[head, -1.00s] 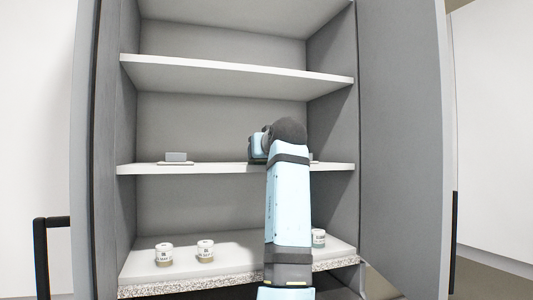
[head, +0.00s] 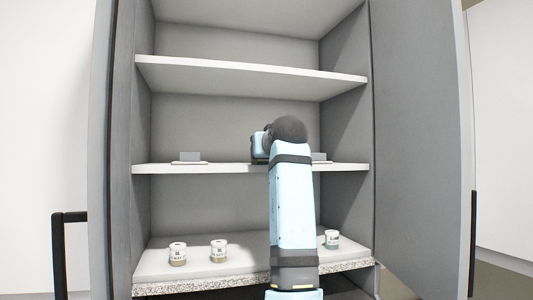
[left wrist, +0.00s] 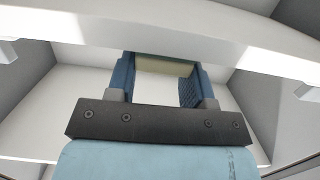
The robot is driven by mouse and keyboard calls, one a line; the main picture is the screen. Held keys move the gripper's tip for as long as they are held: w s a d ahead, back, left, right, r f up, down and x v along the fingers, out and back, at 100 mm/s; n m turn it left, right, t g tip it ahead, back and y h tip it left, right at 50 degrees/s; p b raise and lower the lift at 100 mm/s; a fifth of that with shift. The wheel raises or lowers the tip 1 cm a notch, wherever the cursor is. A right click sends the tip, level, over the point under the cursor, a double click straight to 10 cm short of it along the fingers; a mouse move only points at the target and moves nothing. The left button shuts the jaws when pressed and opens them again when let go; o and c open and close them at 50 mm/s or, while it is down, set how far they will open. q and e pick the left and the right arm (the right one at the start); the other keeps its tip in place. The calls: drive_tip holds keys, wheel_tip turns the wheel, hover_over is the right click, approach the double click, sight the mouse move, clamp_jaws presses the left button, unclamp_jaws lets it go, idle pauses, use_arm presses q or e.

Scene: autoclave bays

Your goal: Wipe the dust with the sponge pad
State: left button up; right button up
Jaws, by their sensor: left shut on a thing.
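In the head view my left arm reaches up in front of an open grey cabinet, and its wrist (head: 262,145) is at the height of the middle shelf (head: 225,169). The fingers are hidden there. In the left wrist view my left gripper (left wrist: 162,82) has two blue fingers set apart. A pale yellowish pad (left wrist: 167,65), which looks like the sponge pad, spans between their far ends, and the gripper is shut on it. I cannot tell whether the pad touches a shelf. I cannot make out dust in either view. My right gripper is not in view.
White labelled jars (head: 178,254), (head: 219,251), (head: 332,239) stand on the bottom shelf, whose front edge is speckled. The upper shelf (head: 250,70) is bare. An open door (head: 420,150) is at right.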

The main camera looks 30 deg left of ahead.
use_arm(q)
drive_tip(key=shift+s+f, duration=0.1)
drive_tip(key=shift+f, duration=0.05)
drive_tip(key=shift+a+r+p, duration=0.1)
drive_tip(key=shift+r+p, duration=0.7)
drive_tip(key=shift+r, duration=1.25)
drive_tip(key=f+b+v, duration=0.1)
drive_tip(key=v, duration=0.9)
drive_tip(key=f+b+v, duration=0.2)
drive_tip(key=v, duration=0.8)
drive_tip(key=shift+s+d+f+b, duration=0.15)
drive_tip(key=shift+d+f+b, duration=0.05)
drive_tip(key=shift+f+b, duration=0.1)
